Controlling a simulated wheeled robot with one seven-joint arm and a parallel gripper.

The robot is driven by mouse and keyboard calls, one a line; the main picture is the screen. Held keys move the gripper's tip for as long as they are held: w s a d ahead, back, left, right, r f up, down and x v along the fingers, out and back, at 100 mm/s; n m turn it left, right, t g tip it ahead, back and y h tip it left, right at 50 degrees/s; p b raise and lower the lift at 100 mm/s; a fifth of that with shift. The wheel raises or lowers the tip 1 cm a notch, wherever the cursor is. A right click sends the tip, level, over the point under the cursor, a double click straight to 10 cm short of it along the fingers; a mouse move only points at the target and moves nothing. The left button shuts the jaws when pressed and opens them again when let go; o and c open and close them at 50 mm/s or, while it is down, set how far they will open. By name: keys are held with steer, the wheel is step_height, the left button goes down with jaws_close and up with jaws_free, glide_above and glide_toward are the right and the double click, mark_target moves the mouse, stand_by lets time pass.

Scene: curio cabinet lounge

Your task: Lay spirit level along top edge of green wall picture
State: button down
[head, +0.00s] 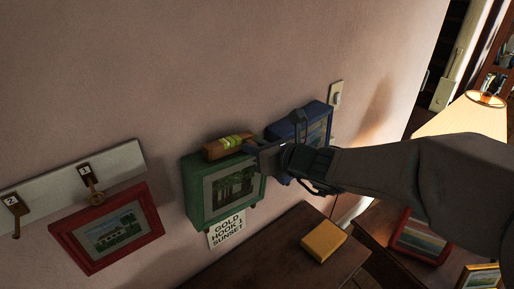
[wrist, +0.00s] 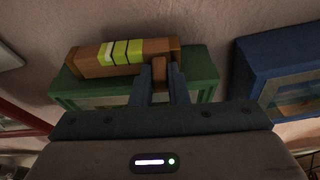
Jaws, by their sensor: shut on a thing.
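The spirit level (head: 227,146) is a short wooden bar with a bright yellow-green vial. It lies at the top edge of the green wall picture (head: 195,200), roughly along it. In the wrist view the level (wrist: 90,60) spans much of the green frame's top (wrist: 205,88); whether it fully rests there I cannot tell. My gripper (head: 256,148) comes from the right and is shut on the level's right end. In the wrist view the fingertips (wrist: 160,75) are at that end, on a small brown part.
A blue picture (head: 318,112) hangs close on the right, near my gripper. A red picture (head: 110,230) hangs left under a hook rail (head: 50,182). A label card (head: 227,229) sits below the green picture. A yellow block (head: 324,241) lies on the wooden cabinet (head: 275,255). A lamp (head: 465,118) stands right.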

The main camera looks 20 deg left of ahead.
steer(key=c, duration=1.3)
jaws_free()
steer(key=shift+d, duration=0.15)
steer(key=v, duration=1.3)
steer(key=s+d+f+n+h, duration=0.3)
steer(key=d+n+h, duration=0.1)
steer(key=d+n, duration=0.4)
steer(key=s+d+f+n+g+h, duration=0.1)
steer(key=s+d+f+n+h, duration=0.2)
steer(key=d+n, duration=0.5)
steer(key=s+d+f+n+g+h, duration=0.1)
steer(key=s+d+f+n+h, duration=0.2)
steer(key=d+f+n+h, duration=0.2)
steer(key=shift+s+d+n+h+b, duration=0.15)
steer(key=shift+d+n+h+b, duration=0.35)
steer(key=shift+d+n, duration=1.5)
